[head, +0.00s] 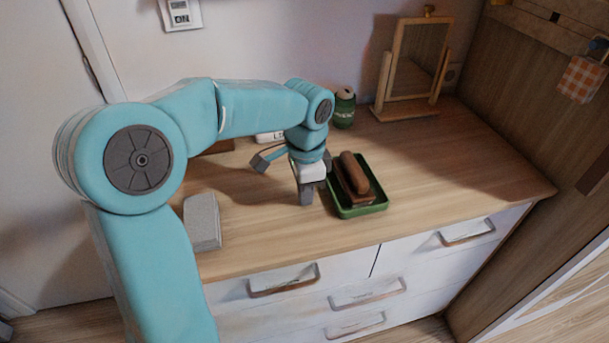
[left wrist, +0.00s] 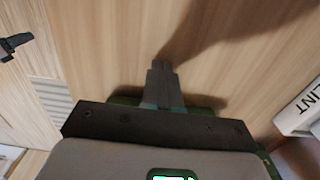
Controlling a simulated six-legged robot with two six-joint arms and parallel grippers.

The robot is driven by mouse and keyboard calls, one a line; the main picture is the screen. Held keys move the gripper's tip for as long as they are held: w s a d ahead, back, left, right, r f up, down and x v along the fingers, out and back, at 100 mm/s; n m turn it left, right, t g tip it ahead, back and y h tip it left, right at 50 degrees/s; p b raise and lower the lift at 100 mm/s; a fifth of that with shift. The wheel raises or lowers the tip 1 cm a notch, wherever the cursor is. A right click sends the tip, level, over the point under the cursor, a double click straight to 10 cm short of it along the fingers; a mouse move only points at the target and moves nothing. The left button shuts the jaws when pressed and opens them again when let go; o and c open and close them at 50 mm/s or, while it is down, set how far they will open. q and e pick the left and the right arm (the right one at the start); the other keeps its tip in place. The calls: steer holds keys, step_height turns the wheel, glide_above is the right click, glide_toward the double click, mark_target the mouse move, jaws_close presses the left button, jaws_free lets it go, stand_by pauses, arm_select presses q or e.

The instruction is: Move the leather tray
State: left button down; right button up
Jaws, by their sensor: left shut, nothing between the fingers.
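The tray (head: 362,212) is a shallow green one with a raised rim. It sits on the wooden top of the dresser, right of centre in the head view, and holds a long brown object (head: 355,176). My left gripper (head: 306,200) points down just left of the tray, its fingers together and empty. I cannot tell whether it touches the rim. In the left wrist view the closed fingers (left wrist: 160,78) show over bare wood, and the gripper body hides most of the green behind it. My right gripper is out of view.
A green can (head: 344,108) and a tilting mirror (head: 410,62) stand at the back. A grey block (head: 202,222) lies at the left. A white box lettered LINT (left wrist: 302,108) is near the gripper. The dresser top (head: 460,165) is clear right of the tray.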

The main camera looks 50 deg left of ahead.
mark_target(323, 198)
arm_select(q)
steer(key=shift+w+d+r, duration=0.1)
steer(key=shift+w+d, duration=0.3)
steer(key=shift+w, duration=0.45)
steer(key=shift+w+d+r, duration=0.1)
steer(key=shift+w+d, duration=0.3)
steer(key=shift+w, duration=0.45)
steer(key=shift+w, duration=0.1)
